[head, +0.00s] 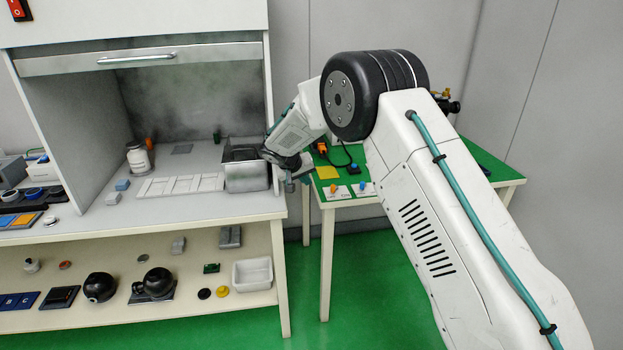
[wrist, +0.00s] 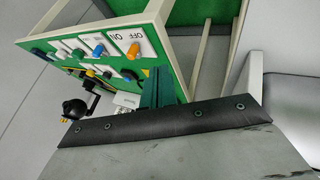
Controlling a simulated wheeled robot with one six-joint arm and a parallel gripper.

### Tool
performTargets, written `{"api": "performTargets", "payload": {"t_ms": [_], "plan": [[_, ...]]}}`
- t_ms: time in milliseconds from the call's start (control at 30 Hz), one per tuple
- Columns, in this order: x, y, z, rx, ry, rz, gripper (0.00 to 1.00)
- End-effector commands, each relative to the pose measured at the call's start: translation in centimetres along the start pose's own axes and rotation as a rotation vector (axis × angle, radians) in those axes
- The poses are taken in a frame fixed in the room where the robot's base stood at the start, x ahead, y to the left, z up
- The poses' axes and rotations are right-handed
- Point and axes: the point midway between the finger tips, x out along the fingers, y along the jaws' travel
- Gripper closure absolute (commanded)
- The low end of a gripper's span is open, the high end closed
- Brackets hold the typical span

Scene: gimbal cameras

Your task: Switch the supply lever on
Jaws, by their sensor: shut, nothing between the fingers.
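A white switch plate with an orange lever (wrist: 131,50) is at the near edge of the green table; it also shows in the head view (head: 334,188). The words OFF and ON are readable there, and the orange lever stands beside OFF. A second white plate beside it carries a blue lever (wrist: 98,50), seen in the head view too (head: 362,187). No readable label tells which is the supply lever. My gripper (wrist: 156,88) shows as two teal fingers close together, shut and empty. In the head view it is left of the levers, apart from them, partly hidden.
The green table (head: 490,170) also holds a yellow square (head: 327,172) and a black cable. Left of it is a fume hood bench (head: 230,211) with a metal bin (head: 246,178) close to my wrist. A gap separates bench and table.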

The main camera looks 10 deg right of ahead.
Motion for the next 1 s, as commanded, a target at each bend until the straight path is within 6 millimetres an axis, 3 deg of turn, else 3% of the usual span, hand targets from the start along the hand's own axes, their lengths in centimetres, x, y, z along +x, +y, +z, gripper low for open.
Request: {"api": "performTargets", "payload": {"t_ms": [300, 500, 967, 1000], "plan": [[7.1, 0.1, 0.2, 0.001, -0.004, 0.002, 1.00], [8.2, 2.9, 0.1, 0.003, -0.003, 0.001, 1.00], [8.7, 3.8, 0.1, 0.002, -0.002, 0.001, 1.00], [9.2, 4.9, 0.1, 0.004, -0.003, 0.002, 1.00]]}}
